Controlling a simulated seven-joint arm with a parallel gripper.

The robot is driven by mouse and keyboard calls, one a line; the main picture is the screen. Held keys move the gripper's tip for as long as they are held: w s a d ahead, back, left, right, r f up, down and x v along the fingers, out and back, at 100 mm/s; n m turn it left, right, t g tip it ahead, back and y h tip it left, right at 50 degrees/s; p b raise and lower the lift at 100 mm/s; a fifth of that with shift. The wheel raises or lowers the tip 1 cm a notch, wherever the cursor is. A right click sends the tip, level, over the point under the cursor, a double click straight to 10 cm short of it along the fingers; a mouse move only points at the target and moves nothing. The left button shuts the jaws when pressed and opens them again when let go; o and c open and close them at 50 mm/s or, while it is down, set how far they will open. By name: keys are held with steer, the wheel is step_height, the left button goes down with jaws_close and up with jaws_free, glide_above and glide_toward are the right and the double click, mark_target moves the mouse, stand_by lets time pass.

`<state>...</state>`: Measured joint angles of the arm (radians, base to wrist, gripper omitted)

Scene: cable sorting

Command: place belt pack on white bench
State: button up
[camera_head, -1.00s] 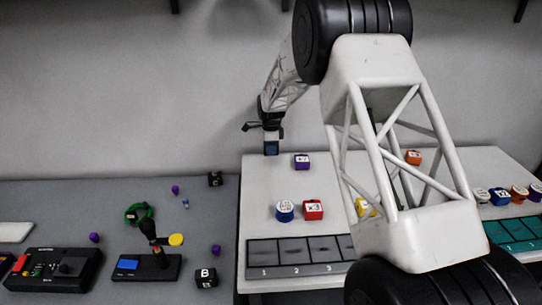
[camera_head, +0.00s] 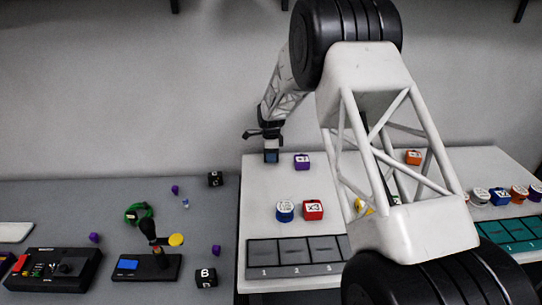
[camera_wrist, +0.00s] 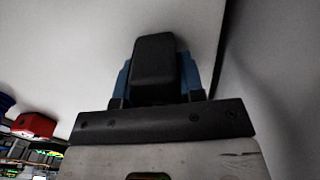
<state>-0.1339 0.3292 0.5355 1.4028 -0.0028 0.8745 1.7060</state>
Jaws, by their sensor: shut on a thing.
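The belt pack is a black block (camera_wrist: 155,65) held between the blue fingers of my gripper (camera_wrist: 158,80) in the wrist view. In the head view my gripper (camera_head: 271,157) points down at the back left corner of the white bench (camera_head: 262,195). The belt pack cannot be made out there. The bench's pale top (camera_wrist: 70,45) fills much of the wrist view, with a dark edge line to the right of the pack. I cannot tell whether the pack touches the bench.
A purple block (camera_head: 302,161) stands just right of my gripper. A blue-and-white round piece (camera_head: 285,210) and a red block (camera_head: 313,210) stand nearer the front, behind a grey numbered tray (camera_head: 290,258). The grey table (camera_head: 60,210) on the left holds a black device (camera_head: 55,270).

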steer(key=shift+f, duration=0.15)
steer(key=o, duration=1)
step_height(320, 180, up, 12)
steer(key=shift+r, duration=0.15)
stand_by(0.3)
stand_by(0.6)
